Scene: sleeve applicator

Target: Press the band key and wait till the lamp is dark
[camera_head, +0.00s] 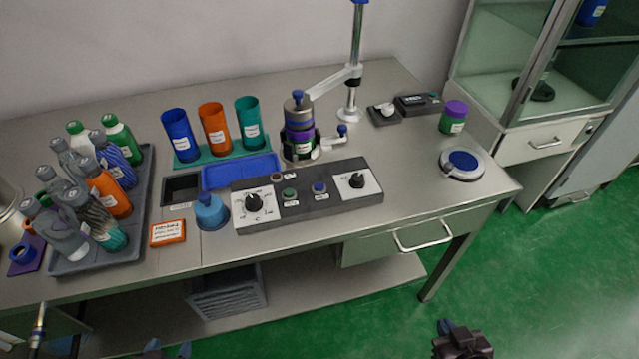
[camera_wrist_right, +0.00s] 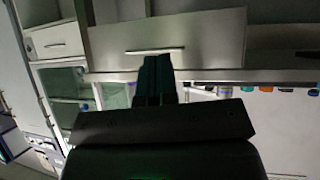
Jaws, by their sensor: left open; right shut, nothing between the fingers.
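A dark control box (camera_head: 307,195) lies at the front of the steel bench. It carries a green key (camera_head: 289,194), a blue key (camera_head: 319,187) and a white dial plate with a black knob at each end. The key labels are too small to read. A small round brownish lamp (camera_head: 277,177) sits near the back edge of the box and looks unlit.
Behind the box stands an applicator (camera_head: 299,128) with a purple-banded jar and a post. Left are three coloured cups, a blue tray (camera_head: 242,171), a blue bottle (camera_head: 211,212) and a grey tray of bottles (camera_head: 146,190). A round blue-topped disc (camera_head: 462,164) lies right.

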